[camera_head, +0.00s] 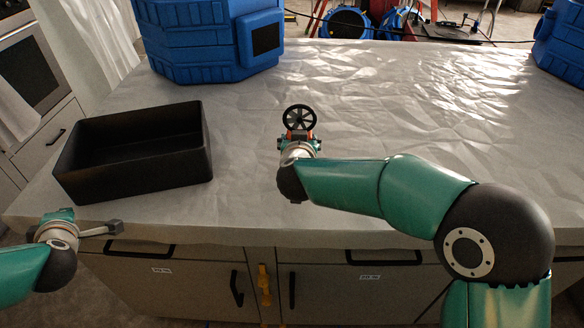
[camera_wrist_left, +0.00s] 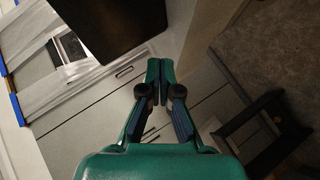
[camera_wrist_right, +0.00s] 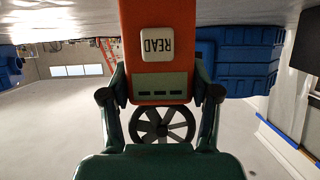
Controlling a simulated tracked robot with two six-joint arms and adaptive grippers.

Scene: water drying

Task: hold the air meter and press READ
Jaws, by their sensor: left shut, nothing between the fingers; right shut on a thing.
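The air meter shows in the right wrist view as an orange body (camera_wrist_right: 158,30) with a white READ button (camera_wrist_right: 157,45), upside down in the picture. Its small grey screen (camera_wrist_right: 160,87) shows dashes, and a dark fan wheel (camera_wrist_right: 161,128) is below it. In the head view the meter's fan (camera_head: 299,118) stands up above the table. My right gripper (camera_head: 299,141) is shut on the air meter's sides, with the button uncovered. My left gripper (camera_head: 116,227) is shut and empty at the table's front left edge, well away from the meter; its closed fingertips show in the left wrist view (camera_wrist_left: 160,65).
A black open bin (camera_head: 137,160) sits on the table at the left, just beyond my left gripper. Blue containers (camera_head: 210,35) stand at the back left and back right. The white-covered table (camera_head: 400,90) is clear around the meter. Drawers (camera_head: 170,270) lie below the front edge.

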